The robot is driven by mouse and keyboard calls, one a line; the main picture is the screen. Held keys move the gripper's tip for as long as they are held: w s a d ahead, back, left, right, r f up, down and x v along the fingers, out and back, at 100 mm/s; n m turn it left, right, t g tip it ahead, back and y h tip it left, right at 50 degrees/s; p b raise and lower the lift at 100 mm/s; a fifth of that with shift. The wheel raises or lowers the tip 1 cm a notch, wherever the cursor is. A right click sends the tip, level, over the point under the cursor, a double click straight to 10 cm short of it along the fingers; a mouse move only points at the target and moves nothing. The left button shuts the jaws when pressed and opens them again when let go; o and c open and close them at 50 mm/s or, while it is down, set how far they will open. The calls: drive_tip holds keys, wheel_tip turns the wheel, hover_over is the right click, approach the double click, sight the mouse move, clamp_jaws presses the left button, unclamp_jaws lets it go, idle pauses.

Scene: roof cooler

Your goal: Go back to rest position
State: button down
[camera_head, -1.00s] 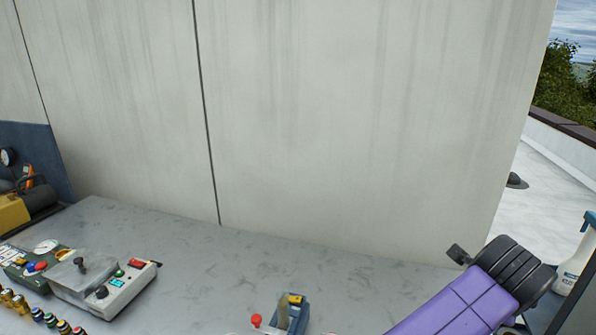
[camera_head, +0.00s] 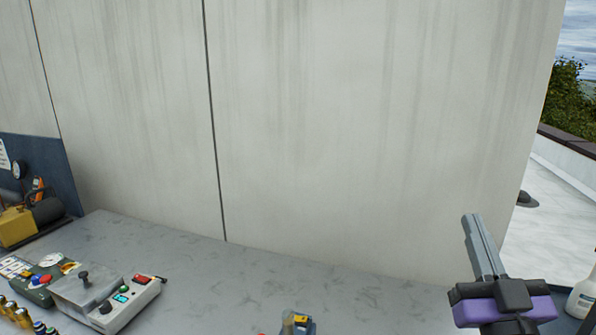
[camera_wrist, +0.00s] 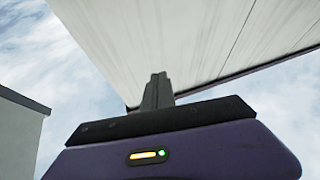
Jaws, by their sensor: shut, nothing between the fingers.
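My gripper (camera_head: 470,218) is raised at the right of the head view, above the right end of the grey bench top and in front of the pale wall. Its dark fingers point up and are together, with nothing between them. Its purple and black body is below them. In the wrist view the closed fingers (camera_wrist: 158,76) point up toward the pale wall and the cloudy sky. Nothing touches the fingers.
The grey bench top (camera_head: 250,285) is mostly clear in the middle. A white control box (camera_head: 122,298) and a yellow machine (camera_head: 17,225) are at the left. A small blue and yellow item (camera_head: 298,322) is at the bottom edge. A white spray bottle (camera_head: 583,290) stands at the far right.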

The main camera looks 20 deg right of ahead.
drive_tip(key=s+a+f+n+y, duration=0.4)
drive_tip(key=a+f+n+y, duration=0.15)
drive_tip(key=a+f, duration=0.2)
drive_tip(key=s+a+f+m+g+y, duration=0.1)
drive_tip(key=s+a+f+g, duration=0.3)
drive_tip(key=s+f, duration=0.6)
drive_tip(key=s+a+f+m+g+y, duration=0.1)
drive_tip(key=s+a+f, duration=0.4)
drive_tip(key=s+f, duration=0.6)
drive_tip(key=s+m+g, duration=0.1)
drive_tip(key=s+g, duration=0.1)
drive_tip(key=s, duration=0.2)
drive_tip(key=shift+s+f+g+b, duration=0.15)
drive_tip(key=shift+s+g+b, duration=0.2)
drive_tip(key=shift+s+g, duration=0.05)
